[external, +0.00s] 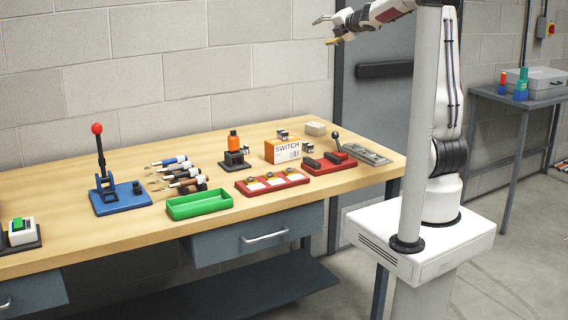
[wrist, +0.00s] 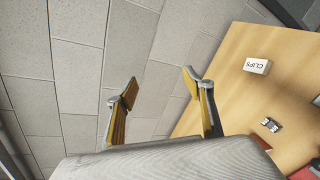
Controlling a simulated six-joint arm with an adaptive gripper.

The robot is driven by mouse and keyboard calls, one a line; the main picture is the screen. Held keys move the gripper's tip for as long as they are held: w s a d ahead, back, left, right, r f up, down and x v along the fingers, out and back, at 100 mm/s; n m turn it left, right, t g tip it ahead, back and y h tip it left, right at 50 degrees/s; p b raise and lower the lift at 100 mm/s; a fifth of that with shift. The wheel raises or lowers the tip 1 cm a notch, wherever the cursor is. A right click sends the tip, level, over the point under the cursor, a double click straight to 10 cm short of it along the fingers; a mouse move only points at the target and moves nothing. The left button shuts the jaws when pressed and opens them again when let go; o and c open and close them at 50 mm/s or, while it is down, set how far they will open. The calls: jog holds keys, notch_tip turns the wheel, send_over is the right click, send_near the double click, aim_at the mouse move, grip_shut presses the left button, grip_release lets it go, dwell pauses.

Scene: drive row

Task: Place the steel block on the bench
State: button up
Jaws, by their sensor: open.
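My gripper (external: 328,30) is raised high above the back right of the bench (external: 110,235), near the block wall. In the wrist view my gripper (wrist: 160,80) is open. Its yellow-padded fingers are apart, with only wall between them. I cannot single out a plain steel block for sure. A small metallic piece (external: 283,135) shows by the orange SWITCH box (external: 283,150), and another (external: 307,148) is at its right. One such piece (wrist: 270,125) lies on the bench in the wrist view.
A white CLIPS box (wrist: 257,66) sits at the bench back, also in the external view (external: 315,128). A grey plate (external: 366,154), red lever base (external: 330,165), red tray (external: 272,183), green tray (external: 198,206) and blue lever stand (external: 120,200) occupy the bench.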

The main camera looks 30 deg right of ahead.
jog(key=w+a+f+n+y, duration=0.3)
jog(key=w+f+n+y, duration=0.15)
jog(key=w+n, duration=0.35)
jog(key=n+g+y, duration=0.5)
jog(key=n+g, duration=0.8)
jog(key=n, duration=0.7)
send_near(308, 147)
jog(key=w, duration=0.1)
jog(key=w+f, duration=0.1)
jog(key=w, duration=0.1)
jog(key=shift+a, duration=0.15)
jog(key=shift+r, duration=0.1)
jog(key=shift+x, duration=1.3)
jog(key=shift+a, duration=0.1)
